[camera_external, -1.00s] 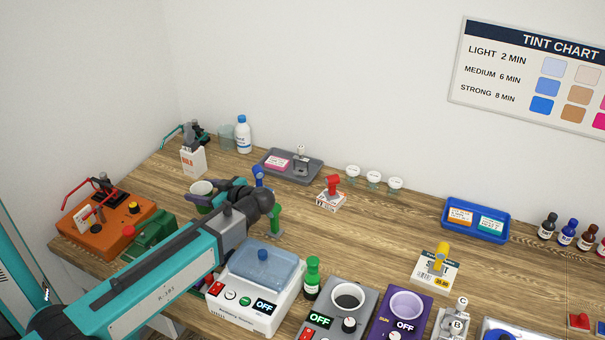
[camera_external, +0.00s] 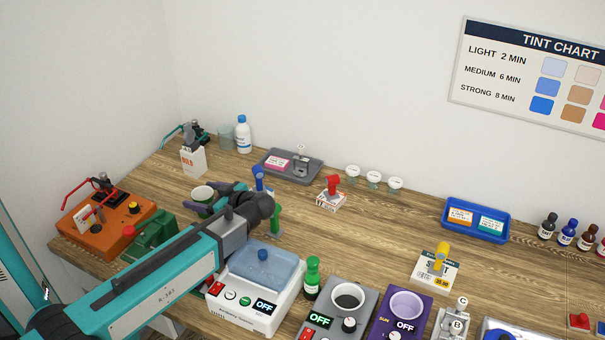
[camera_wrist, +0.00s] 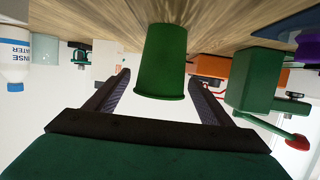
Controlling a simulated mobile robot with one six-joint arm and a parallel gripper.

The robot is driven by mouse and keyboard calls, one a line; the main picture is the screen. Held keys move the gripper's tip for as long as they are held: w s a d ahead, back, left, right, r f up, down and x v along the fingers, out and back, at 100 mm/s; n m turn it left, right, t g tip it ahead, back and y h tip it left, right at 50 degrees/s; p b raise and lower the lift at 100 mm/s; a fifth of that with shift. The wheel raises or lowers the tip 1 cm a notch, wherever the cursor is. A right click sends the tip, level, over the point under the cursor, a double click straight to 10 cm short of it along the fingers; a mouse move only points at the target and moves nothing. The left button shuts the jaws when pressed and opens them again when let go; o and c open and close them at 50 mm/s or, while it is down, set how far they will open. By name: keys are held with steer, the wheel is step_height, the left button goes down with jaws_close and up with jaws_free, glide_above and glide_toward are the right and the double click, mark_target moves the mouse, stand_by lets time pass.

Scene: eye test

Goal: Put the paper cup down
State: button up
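The paper cup (camera_external: 202,194) is green outside with a pale inside. It stands upright on the wooden bench, left of my gripper (camera_external: 219,196) in the external view. In the wrist view, which is upside down, the cup (camera_wrist: 160,62) shows in the middle with its base towards the bench. My gripper's two dark fingers are spread on either side of it, with a visible gap on each side. The gripper is open and not holding the cup. The cup's lower part is partly hidden in the external view.
An orange device (camera_external: 92,222) and a green box-shaped device (camera_external: 150,238) stand to the left of the cup. A white carton (camera_external: 193,162) is behind it, and a blue-handled thing (camera_external: 258,176) is to the right. Bare bench (camera_external: 340,235) lies further right.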

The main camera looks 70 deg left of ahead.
steer(key=shift+r, duration=0.15)
steer(key=b+v, duration=0.1)
steer(key=v, duration=0.4)
steer(key=shift+w+r+b, duration=0.1)
steer(key=shift+r+b, duration=0.1)
steer(key=shift+b, duration=0.15)
step_height(320, 180, up, 7)
steer(key=b, duration=0.1)
steer(key=shift+f+b, duration=0.15)
steer(key=shift+b, duration=0.15)
stand_by(0.9)
